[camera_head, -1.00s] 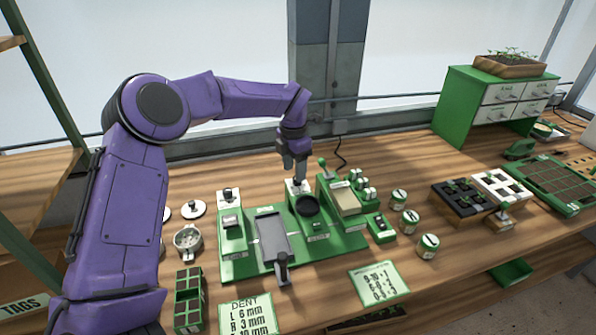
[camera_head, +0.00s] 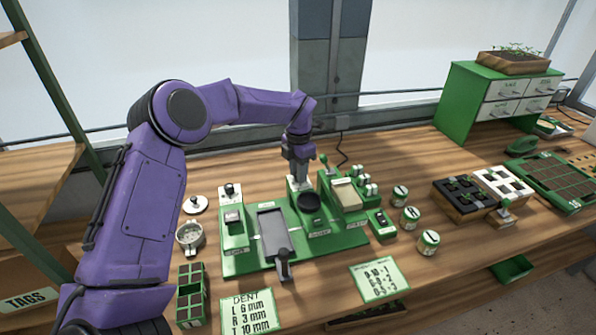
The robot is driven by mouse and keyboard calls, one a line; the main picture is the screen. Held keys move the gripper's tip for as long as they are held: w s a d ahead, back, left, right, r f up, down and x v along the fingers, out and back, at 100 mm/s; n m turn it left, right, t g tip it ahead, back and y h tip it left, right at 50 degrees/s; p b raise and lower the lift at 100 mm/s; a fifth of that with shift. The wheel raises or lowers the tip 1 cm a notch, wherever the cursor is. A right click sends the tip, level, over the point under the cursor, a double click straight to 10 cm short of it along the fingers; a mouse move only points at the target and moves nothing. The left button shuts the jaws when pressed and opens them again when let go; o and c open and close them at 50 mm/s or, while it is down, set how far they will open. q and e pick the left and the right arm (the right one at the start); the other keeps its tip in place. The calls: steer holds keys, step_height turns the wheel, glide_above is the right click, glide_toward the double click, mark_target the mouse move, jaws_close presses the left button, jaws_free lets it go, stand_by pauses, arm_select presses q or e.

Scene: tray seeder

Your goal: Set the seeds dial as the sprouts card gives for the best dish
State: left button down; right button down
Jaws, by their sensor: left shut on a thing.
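My left gripper (camera_head: 299,178) points down at the back of the green seeder machine (camera_head: 240,265). It is shut on the knob of a white dial block (camera_head: 297,187); the fingers hide the knob and its setting. A second white block with a dark knob (camera_head: 229,190) stands at the machine's back left. A green-edged card (camera_head: 380,278) with rows of numbers lies in front of the machine; its heading is too small to read. A second card (camera_head: 247,312) reads DENT, with L 6 mm, R 3 mm and T 10 mm. My right gripper is not in view.
Jars (camera_head: 410,217) stand right of the machine. Dark (camera_head: 463,210) and white (camera_head: 502,186) cell trays are farther right. Bare wood lies between jars and trays.

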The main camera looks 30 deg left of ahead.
arm_select(q)
steer(key=shift+f+n+b, duration=0.25)
steer(key=shift+n+b, duration=0.8)
steer(key=shift+n, duration=0.05)
steer(key=n+b, duration=0.2)
steer(key=n, duration=0.1)
steer(key=shift+n+b, duration=0.3)
steer(key=n+b, duration=0.2)
steer(key=n, duration=0.2)
steer(key=shift+r+b, duration=0.1)
steer(key=shift+b, duration=0.25)
steer(key=shift+r+n+b, duration=0.1)
steer(key=shift+n+b, duration=0.4)
steer(key=shift+n, duration=0.3)
steer(key=shift+r, duration=0.1)
